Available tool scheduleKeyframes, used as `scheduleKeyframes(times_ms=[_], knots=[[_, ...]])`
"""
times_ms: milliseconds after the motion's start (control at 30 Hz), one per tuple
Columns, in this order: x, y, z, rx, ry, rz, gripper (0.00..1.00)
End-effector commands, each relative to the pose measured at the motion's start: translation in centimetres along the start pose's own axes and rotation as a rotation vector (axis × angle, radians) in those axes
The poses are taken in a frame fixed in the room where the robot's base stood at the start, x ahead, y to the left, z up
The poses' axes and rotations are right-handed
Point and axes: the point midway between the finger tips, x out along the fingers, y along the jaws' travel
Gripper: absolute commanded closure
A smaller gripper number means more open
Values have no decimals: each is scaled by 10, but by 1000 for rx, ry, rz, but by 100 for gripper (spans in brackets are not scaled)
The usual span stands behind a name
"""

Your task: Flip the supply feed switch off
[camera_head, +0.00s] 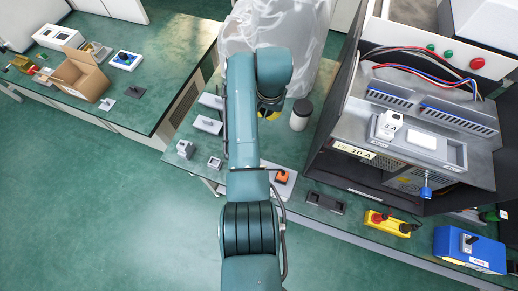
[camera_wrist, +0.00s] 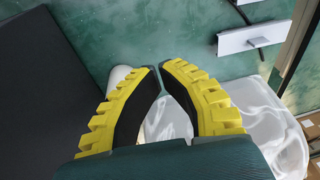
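No readable label marks the supply feed switch, so I cannot tell which control it is. Candidates in the head view are a grey lever switch on a blue box (camera_head: 468,246), an orange-knobbed switch (camera_head: 282,177) on a pale plate, and a small white unit (camera_head: 389,124) marked "6 A" in the open cabinet.
The dark cabinet (camera_head: 335,110) stands right of my arm. A white jar (camera_head: 300,118) with a dark lid and a translucent sheet (camera_head: 320,65) are close to my gripper. A yellow control box (camera_head: 390,223) sits at the bench front. A cardboard box (camera_head: 82,75) is on the left bench.

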Motion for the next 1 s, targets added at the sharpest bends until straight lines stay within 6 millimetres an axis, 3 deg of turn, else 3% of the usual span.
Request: scheduleKeyframes(times_ms=[100,200,633,1000], knots=[[5,7,30,38,-175,66,100],[8,11,43,53,-243,94,100],[18,13,49,56,-259,100,100],[91,20,68,55,-259,101,100]])
